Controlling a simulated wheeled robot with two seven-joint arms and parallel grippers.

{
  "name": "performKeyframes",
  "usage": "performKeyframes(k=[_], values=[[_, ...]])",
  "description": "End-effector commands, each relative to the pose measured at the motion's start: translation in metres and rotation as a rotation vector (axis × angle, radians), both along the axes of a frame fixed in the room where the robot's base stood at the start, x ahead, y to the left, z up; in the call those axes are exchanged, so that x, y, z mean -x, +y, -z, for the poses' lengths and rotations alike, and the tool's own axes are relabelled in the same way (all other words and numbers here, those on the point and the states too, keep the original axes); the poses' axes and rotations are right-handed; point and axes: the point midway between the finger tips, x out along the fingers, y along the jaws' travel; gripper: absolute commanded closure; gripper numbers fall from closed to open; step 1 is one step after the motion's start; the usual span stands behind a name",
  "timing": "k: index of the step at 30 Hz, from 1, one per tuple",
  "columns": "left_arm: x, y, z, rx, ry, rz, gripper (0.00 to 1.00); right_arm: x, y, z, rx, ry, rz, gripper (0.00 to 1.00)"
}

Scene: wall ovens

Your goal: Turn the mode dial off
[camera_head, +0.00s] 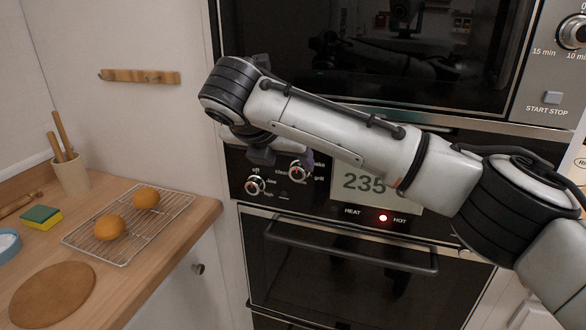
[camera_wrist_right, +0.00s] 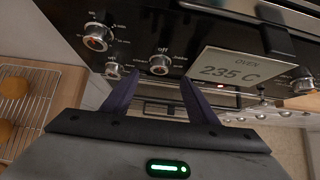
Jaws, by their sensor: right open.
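The mode dial (camera_head: 299,170) is a round silver knob with an orange-tinted centre on the black oven panel, with "clean" and "grill" marked beside it. In the right wrist view this dial (camera_wrist_right: 160,62) shows "off" printed above it; I cannot tell where its pointer stands. My right gripper (camera_wrist_right: 158,84) is open and empty. Its two purple fingers point at the panel, with the mode dial seen between and beyond their tips. In the head view the right gripper (camera_head: 286,156) is largely hidden behind my forearm. My left gripper is out of view.
A second dial (camera_head: 254,184) is left of the mode dial. The oven display (camera_head: 364,186) reads 235, with a lit red HOT lamp (camera_head: 383,218) below. The oven handle (camera_head: 350,247) juts out underneath. A counter with a wire rack (camera_head: 126,236) stands at left.

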Motion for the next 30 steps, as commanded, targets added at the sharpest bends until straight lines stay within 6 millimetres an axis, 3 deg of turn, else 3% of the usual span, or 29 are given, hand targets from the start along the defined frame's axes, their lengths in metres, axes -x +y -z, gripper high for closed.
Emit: performKeyframes(k=[9, 20, 23, 30], values=[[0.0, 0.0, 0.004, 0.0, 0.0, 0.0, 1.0, 0.023, 0.008, -0.024, 0.001, 0.0, -0.001, 0.47], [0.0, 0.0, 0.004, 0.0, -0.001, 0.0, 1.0, 0.025, 0.01, -0.019, -0.012, 0.008, -0.001, 0.47], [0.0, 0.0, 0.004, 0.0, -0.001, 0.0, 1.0, 0.032, 0.017, 0.007, -0.076, 0.038, 0.007, 0.47], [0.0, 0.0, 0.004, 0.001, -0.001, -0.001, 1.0, 0.08, 0.047, 0.111, -0.463, 0.186, 0.144, 0.47]])
